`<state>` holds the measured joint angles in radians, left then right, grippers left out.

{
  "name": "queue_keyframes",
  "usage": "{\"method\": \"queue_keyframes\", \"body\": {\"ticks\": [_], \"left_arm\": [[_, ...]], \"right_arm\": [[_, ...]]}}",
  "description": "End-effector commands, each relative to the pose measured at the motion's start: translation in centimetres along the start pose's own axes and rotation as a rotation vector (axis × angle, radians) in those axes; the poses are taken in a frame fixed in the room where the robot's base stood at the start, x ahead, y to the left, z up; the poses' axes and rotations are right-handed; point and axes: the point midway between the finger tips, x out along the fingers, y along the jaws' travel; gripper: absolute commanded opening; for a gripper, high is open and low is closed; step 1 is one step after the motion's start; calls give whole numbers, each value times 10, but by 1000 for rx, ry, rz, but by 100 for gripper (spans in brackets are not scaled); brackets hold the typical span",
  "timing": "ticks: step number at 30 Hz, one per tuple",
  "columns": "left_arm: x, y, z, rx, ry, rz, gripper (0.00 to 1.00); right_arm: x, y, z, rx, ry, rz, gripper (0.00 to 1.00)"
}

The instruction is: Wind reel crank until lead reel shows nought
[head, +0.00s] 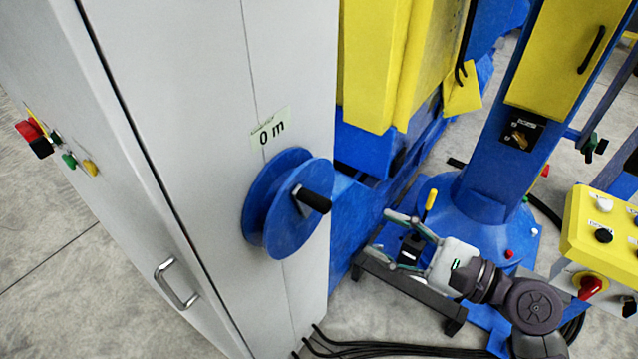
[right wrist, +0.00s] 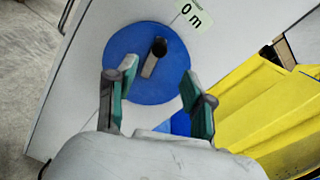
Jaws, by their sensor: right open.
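The blue lead reel (head: 275,210) is mounted on the side of a grey cabinet (head: 200,100). Its crank has a black handle (head: 312,199) that sticks out from the reel face. The label (head: 270,127) above the reel reads "0 m". My right gripper (head: 393,238) is open and empty, to the right of the reel and apart from it. In the right wrist view the open fingers (right wrist: 158,100) point toward the reel (right wrist: 125,80), and the crank handle (right wrist: 159,47) shows beyond them, between their lines. The label (right wrist: 190,15) also reads "0 m" there. My left gripper is out of view.
A blue column (head: 490,170) with a yellow door stands behind my right arm. A yellow control box (head: 605,235) with knobs is at the right edge. Black cables (head: 390,350) lie on the floor. Buttons (head: 68,160) and a metal handle (head: 176,286) are on the cabinet front.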

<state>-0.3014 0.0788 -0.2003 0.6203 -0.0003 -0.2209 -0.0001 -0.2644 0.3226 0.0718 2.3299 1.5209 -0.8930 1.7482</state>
Motion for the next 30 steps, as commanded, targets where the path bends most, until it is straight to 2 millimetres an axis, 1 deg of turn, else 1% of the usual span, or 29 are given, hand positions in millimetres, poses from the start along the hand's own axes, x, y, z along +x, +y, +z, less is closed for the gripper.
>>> {"method": "queue_keyframes", "body": {"ticks": [2, 5, 15, 18, 21, 24, 30], "left_arm": [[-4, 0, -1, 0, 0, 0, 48], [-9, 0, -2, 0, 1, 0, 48], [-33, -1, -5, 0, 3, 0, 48], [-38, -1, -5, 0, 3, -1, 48], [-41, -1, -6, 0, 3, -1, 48], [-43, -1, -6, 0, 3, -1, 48], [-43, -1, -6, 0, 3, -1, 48]], "right_arm": [[5, -2, 1, -3, 5, -3, 52], [19, -2, 2, 0, 1, -4, 52], [91, -2, 3, 1, 0, -3, 52], [109, -2, 2, 0, 2, -2, 52], [122, -1, 1, 0, 2, -2, 52], [131, -1, 0, 0, 3, -2, 52], [137, 0, -1, -2, 4, -1, 52]]}}
